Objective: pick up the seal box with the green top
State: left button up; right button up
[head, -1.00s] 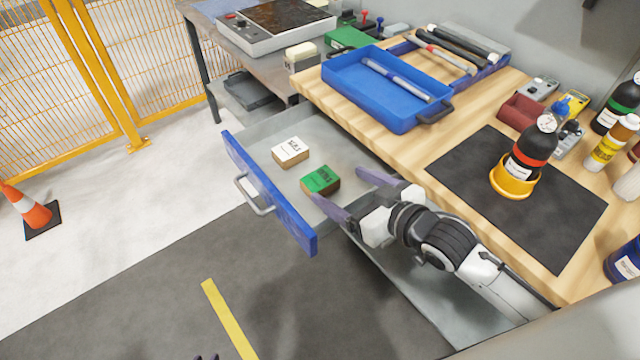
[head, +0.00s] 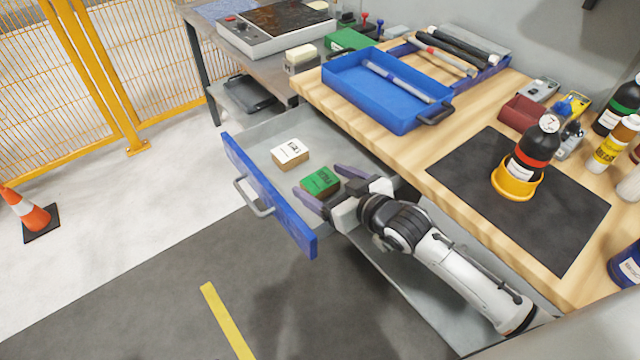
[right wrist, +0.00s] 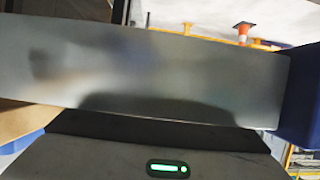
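The seal box with the green top (head: 320,181) lies in the open drawer (head: 262,139), near its blue front. My right gripper (head: 318,180) reaches into the drawer from the right. Its two fingers are open, with one on each side of the green-topped box. I cannot tell whether they touch it. A similar box with a white top (head: 290,150) lies a little farther back and to the left in the drawer. In the right wrist view a blurred grey metal wall (right wrist: 150,75) fills the middle, and neither box shows there. My left gripper is not in view.
The drawer's blue front (head: 268,195) and handle (head: 254,198) stand beside the gripper. The wooden bench (head: 420,150) above carries a blue tray (head: 385,95), a black mat (head: 500,210) and a bottle in a yellow holder (head: 516,182). An orange cone (head: 27,210) stands far left.

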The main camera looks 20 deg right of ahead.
jog(key=c, duration=1.1)
jog(key=shift+o, duration=0.2)
jog(key=shift+r, duration=0.15)
